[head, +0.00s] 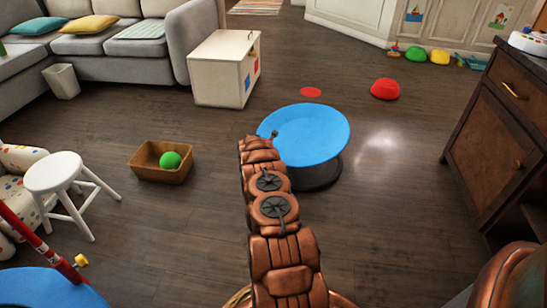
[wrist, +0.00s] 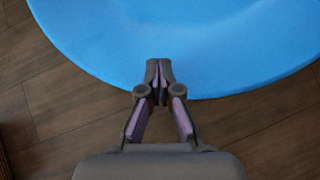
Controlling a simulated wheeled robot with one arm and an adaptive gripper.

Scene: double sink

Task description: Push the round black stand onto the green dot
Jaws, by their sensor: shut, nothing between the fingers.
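The round black stand (head: 318,177) is on the wooden floor in the middle of the head view, with a wide blue disc (head: 310,130) on top. The blue disc fills the upper part of the wrist view (wrist: 200,40). My gripper (wrist: 158,68) is shut and empty, its fingertips over the disc's near rim; I cannot tell whether they touch it. In the head view my arm hides part of the disc's left side. A flat red dot (head: 310,91) lies on the floor just behind the disc. I see no green dot on the floor.
A white box (head: 215,75) stands behind left. A brown basket (head: 150,172) with a green ball (head: 170,160) and a white stool (head: 55,172) are at left. A red dome (head: 385,89) lies behind right; a dark cabinet (head: 495,130) is at right. Floor right of the stand is clear.

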